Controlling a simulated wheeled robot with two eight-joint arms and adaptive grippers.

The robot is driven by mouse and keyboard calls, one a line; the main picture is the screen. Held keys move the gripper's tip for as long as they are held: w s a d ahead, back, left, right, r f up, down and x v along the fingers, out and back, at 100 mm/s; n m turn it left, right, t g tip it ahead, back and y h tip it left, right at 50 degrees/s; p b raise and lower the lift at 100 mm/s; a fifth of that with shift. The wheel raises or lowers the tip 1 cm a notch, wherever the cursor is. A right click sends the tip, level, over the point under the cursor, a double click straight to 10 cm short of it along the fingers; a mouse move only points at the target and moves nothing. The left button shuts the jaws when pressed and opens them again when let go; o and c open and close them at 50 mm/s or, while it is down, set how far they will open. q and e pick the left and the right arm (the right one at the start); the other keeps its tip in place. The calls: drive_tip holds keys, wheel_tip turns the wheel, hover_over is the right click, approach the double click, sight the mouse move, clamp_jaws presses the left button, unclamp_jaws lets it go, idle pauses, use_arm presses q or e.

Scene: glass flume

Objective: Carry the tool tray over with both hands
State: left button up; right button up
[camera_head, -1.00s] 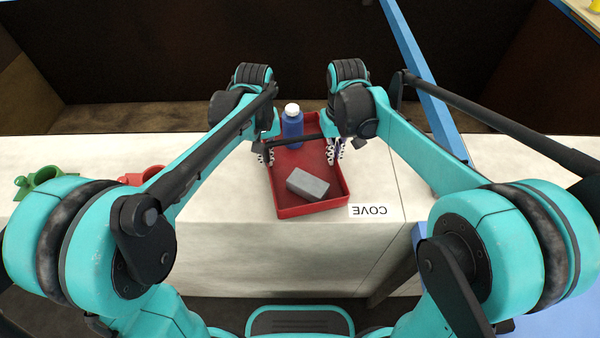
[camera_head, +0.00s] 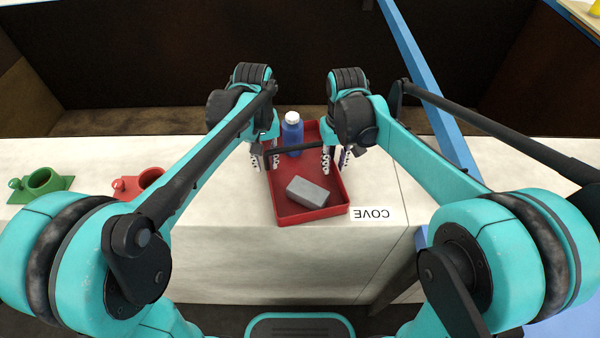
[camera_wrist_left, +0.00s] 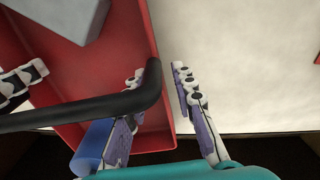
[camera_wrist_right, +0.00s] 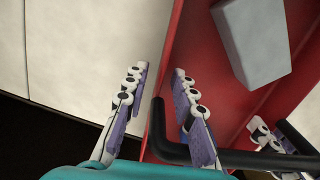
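The red tool tray (camera_head: 336,188) rests on the pale bench top, with a black handle bar (camera_head: 298,147) across it. It holds a grey block (camera_head: 307,191) near the front and a blue bottle (camera_head: 292,137) with a white cap at the back. My left gripper (camera_head: 265,162) is open, its fingers on either side of the tray's left wall. My right gripper (camera_head: 335,160) is open, likewise straddling the right wall. Both wrist views show gaps between the fingers, at the left (camera_wrist_left: 165,110) and the right (camera_wrist_right: 157,105).
A red holder (camera_head: 140,184) and a green holder (camera_head: 42,182) stand on the bench to the left. A blue beam (camera_head: 430,85) slants past on the right. The bench between tray and red holder looks clear.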

drive_tip(key=shift+r, duration=0.15)
use_arm(q)
wheel_tip(320, 180, up, 10)
use_arm(e)
wheel_tip(320, 180, up, 12)
idle(0.4)
use_arm(q)
drive_tip(key=shift+s, duration=0.1)
